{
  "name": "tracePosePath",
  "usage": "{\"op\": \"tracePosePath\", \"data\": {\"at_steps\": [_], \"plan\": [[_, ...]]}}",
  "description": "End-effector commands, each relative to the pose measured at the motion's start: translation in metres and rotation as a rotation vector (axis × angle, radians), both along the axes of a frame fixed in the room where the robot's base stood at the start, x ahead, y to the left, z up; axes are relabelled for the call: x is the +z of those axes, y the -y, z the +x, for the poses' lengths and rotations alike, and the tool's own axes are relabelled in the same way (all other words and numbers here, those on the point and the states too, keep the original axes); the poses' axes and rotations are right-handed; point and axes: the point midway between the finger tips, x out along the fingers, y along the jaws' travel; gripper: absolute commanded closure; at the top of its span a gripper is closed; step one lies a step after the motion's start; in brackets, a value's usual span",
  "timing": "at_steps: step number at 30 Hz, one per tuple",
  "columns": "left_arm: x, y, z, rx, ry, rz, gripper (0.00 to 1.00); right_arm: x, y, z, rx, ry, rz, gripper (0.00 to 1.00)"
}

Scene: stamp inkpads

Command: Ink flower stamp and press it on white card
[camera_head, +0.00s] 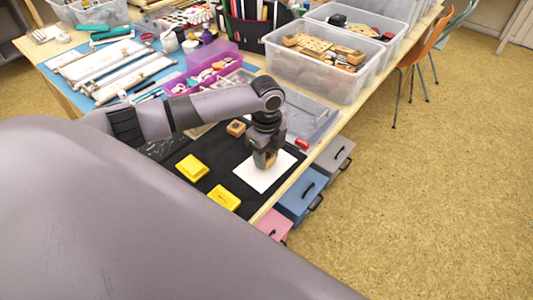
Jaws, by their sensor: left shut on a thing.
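My left gripper (265,160) points down over the white card (262,180) and is shut on a wooden stamp (266,159). The stamp is at the card's upper part; I cannot tell whether it touches the card. Its underside and any flower pattern are hidden. The card lies on a black mat (215,184). Two yellow inkpads lie on the mat: one (192,167) left of the card, the other (223,198) at its lower left. A second wooden stamp (236,128) stands behind, left of the gripper. My right gripper is not in view.
A purple tray (215,68) of craft items and a clear lidded box (312,118) are behind the mat. Clear bins (320,60) of wooden pieces stand farther back. The table's right edge is close to the card, with coloured drawers (300,195) below.

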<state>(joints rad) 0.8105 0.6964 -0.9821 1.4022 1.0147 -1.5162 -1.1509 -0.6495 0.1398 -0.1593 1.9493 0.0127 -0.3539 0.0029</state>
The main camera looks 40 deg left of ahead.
Motion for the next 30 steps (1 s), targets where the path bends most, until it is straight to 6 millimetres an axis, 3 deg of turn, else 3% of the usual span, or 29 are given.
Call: {"op": "tracePosePath", "data": {"at_steps": [12, 21, 30], "plan": [[0.032, 0.000, 0.000, 0.000, 0.001, 0.000, 0.78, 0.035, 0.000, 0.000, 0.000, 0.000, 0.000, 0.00], [0.052, 0.000, 0.000, -0.001, 0.002, -0.001, 0.78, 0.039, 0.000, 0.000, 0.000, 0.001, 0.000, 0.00], [0.054, 0.000, 0.000, 0.000, 0.001, -0.001, 0.78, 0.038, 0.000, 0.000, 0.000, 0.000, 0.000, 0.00]]}}
